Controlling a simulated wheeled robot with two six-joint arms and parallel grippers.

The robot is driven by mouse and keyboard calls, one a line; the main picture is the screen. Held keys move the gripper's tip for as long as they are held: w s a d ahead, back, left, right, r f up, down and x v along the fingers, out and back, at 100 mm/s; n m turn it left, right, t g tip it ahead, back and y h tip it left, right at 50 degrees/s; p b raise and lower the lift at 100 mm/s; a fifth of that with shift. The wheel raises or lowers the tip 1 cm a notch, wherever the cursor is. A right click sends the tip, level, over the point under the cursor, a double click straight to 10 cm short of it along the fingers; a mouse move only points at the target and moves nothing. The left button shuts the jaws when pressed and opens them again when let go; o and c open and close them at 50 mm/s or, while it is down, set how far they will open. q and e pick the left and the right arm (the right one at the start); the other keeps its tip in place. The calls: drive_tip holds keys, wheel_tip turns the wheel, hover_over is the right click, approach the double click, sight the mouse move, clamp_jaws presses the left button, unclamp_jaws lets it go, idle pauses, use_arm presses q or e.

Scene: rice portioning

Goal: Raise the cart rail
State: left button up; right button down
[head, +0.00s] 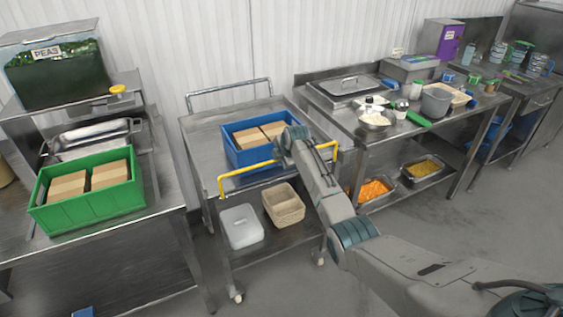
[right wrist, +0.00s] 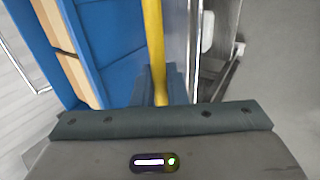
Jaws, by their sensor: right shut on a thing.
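The metal cart (head: 205,150) stands in the middle of the head view, between two steel tables. Its yellow rail (head: 245,172) runs along the cart's near side, with a short bent end at each side. My right gripper (head: 284,156) is at the middle of the rail, and my arm hides part of it. In the right wrist view the yellow rail (right wrist: 154,45) runs straight into my right gripper (right wrist: 160,92), which is shut on it. My left gripper is in neither view.
A blue crate (head: 236,156) with brown boxes sits on the cart's top, close behind the rail. A white container (head: 241,226) and a beige basket (head: 284,204) are on the lower shelf. A green crate (head: 90,208) stands on the left table.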

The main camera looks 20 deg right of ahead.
idle(0.3)
drive_tip(key=c, duration=1.8)
unclamp_jaws()
drive_tip(key=shift+o, duration=1.3)
drive_tip(key=shift+w+f, duration=0.1)
drive_tip(key=shift+w, duration=0.1)
drive_tip(key=b+v, duration=0.2)
drive_tip(key=v, duration=0.8)
drive_tip(key=shift+s+r, duration=0.3)
